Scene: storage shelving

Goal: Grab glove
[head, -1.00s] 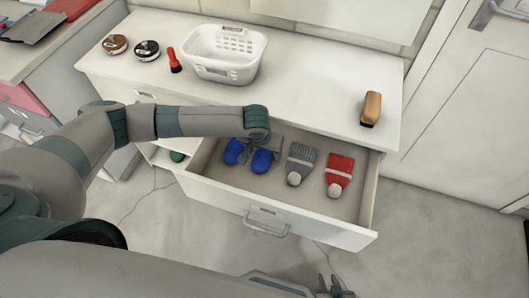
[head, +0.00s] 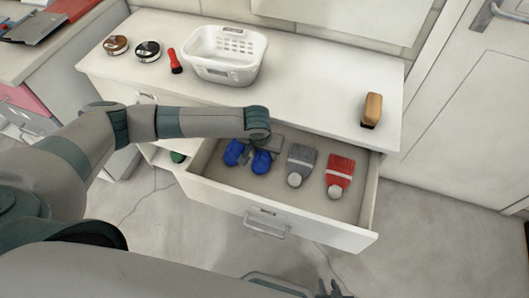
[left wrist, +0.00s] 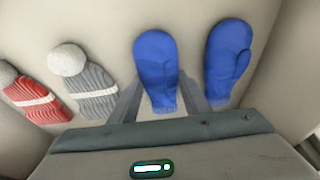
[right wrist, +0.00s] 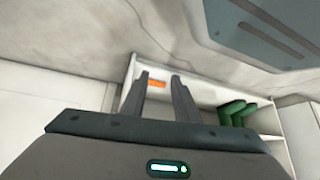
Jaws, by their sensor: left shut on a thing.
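Two blue gloves, shaped like mittens, lie in the open drawer. The right one (head: 261,162) is beside a grey hat, and the other (head: 234,152) is to its left. My left gripper (head: 266,144) reaches down into the drawer at the right glove. In the left wrist view its fingers are closed on both sides of that glove's cuff (left wrist: 160,98). The other glove (left wrist: 228,55) lies just right of the fingers. My right gripper (right wrist: 158,80) is open and empty, away from the drawer; its tips show at the head view's bottom edge.
A grey hat (head: 301,160) and a red hat (head: 339,172) lie right of the gloves in the drawer (head: 272,220). On the cabinet top stand a white basket (head: 222,72), two round tins, a red brush (head: 175,62) and a brown brush (head: 371,108).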

